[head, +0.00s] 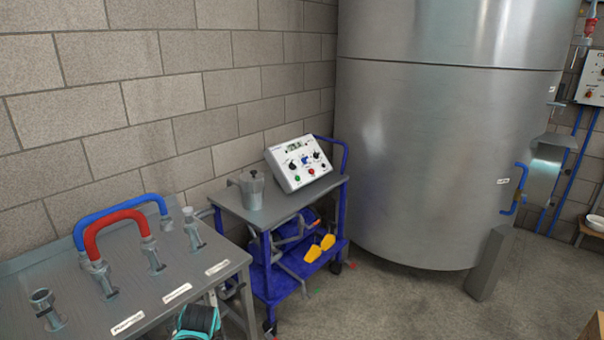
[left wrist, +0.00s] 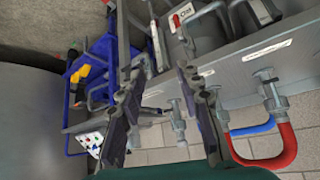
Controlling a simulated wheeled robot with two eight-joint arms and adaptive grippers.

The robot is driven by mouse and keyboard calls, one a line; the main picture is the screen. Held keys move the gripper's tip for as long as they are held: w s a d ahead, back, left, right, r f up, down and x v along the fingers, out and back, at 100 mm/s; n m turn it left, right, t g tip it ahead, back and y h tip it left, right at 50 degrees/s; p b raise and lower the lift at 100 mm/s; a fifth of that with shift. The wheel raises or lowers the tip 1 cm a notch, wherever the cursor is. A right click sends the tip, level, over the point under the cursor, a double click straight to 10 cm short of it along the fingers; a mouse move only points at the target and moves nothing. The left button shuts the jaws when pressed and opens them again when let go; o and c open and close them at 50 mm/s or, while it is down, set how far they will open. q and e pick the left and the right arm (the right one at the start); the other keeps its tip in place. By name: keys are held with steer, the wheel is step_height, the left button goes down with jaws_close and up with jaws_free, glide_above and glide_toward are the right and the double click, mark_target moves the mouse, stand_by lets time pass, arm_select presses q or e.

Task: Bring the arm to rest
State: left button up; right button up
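My left gripper (left wrist: 162,75) shows in the left wrist view with its two dark fingers spread apart. Nothing is between the fingers. In the head view a teal and dark part, which looks like my left wrist, shows at the bottom edge in front of the bench, and the gripper itself is not clear there. The left wrist view looks at the bench and cart at a turned angle. My right gripper is in neither view.
A steel bench (head: 65,285) carries a red hose (head: 110,217), a blue hose (head: 125,204) and several pipe stubs. Beside it, a blue cart (head: 268,282) bears a metal jug (head: 252,190) and a control box (head: 299,164). A large tank (head: 440,150) stands right, with bare floor before it.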

arm_select(q)
steer(key=s+d+r+m+h, duration=0.1)
steer(key=s+d+r, duration=0.1)
steer(key=s, duration=0.5)
steer(key=s+d+r+m+h, duration=0.1)
steer(key=s+d+r+m, duration=0.1)
steer(key=s+d, duration=0.2)
steer(key=s+d+r+m+h, duration=0.1)
steer(key=s+d+r, duration=0.1)
steer(key=s, duration=0.9)
steer(key=shift+d, duration=0.55)
steer(key=shift+w+r, duration=0.1)
stand_by(0.3)
